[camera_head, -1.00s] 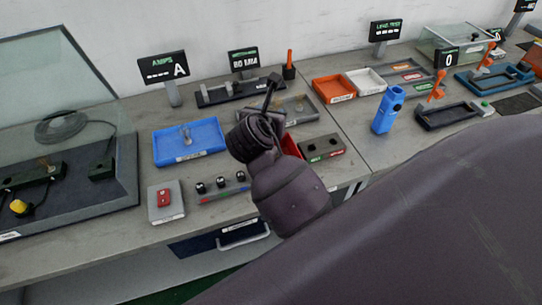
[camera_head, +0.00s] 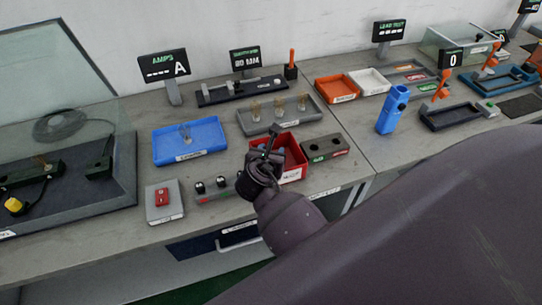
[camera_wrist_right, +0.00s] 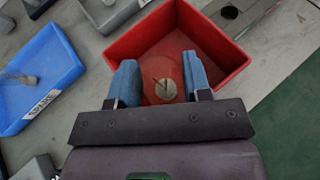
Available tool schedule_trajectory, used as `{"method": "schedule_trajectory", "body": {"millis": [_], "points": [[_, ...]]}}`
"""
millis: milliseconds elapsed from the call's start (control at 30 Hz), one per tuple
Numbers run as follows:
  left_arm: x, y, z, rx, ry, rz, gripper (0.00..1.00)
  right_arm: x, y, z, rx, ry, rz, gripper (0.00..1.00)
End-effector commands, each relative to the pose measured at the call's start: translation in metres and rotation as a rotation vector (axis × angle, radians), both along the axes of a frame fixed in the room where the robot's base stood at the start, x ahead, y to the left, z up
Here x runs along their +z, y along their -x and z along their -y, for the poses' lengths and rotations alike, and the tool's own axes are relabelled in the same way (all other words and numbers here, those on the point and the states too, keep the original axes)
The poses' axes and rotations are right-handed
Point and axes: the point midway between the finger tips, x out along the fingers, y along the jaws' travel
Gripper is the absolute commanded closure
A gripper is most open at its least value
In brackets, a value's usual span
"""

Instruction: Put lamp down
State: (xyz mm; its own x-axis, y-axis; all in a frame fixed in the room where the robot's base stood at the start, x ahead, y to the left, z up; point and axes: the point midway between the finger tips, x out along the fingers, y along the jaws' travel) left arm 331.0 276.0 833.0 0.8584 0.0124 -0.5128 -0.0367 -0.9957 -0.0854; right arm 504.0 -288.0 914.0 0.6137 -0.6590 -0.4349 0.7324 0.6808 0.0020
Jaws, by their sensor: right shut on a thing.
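My right gripper (camera_head: 268,152) is at the left part of the red tray (camera_head: 293,160) in the head view. In the right wrist view its two blue fingers (camera_wrist_right: 162,85) are shut on a see-through lamp (camera_wrist_right: 165,88), whose round metal end faces the camera. The red tray (camera_wrist_right: 228,72) lies behind the lamp, and its walls show around the fingers. I cannot tell whether the lamp touches the tray floor. In the head view the held lamp is hidden by the gripper. My left gripper is not in view.
A grey tray (camera_head: 243,125) with several lamps stands behind the red tray. A blue tray (camera_head: 163,157) with one lamp stands to the left. A block with two holes (camera_head: 325,148) is close on the right. A knob panel (camera_head: 207,197) stands at front left.

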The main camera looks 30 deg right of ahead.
Motion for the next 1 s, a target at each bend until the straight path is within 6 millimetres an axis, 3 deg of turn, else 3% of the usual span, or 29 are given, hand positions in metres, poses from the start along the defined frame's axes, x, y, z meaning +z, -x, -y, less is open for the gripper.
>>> {"method": "schedule_trajectory", "body": {"millis": [100,933,967,1000], "points": [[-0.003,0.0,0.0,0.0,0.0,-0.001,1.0,-0.011,0.0,0.0,0.0,0.001,-0.001,0.78],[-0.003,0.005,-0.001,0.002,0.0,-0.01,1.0,-0.022,0.0,0.0,0.0,-0.001,-0.001,0.78],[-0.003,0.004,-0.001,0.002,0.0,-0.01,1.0,-0.023,0.0,0.0,0.0,-0.001,-0.001,0.54],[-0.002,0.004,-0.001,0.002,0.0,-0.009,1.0,-0.023,0.0,0.0,0.0,-0.001,-0.001,0.48]]}}
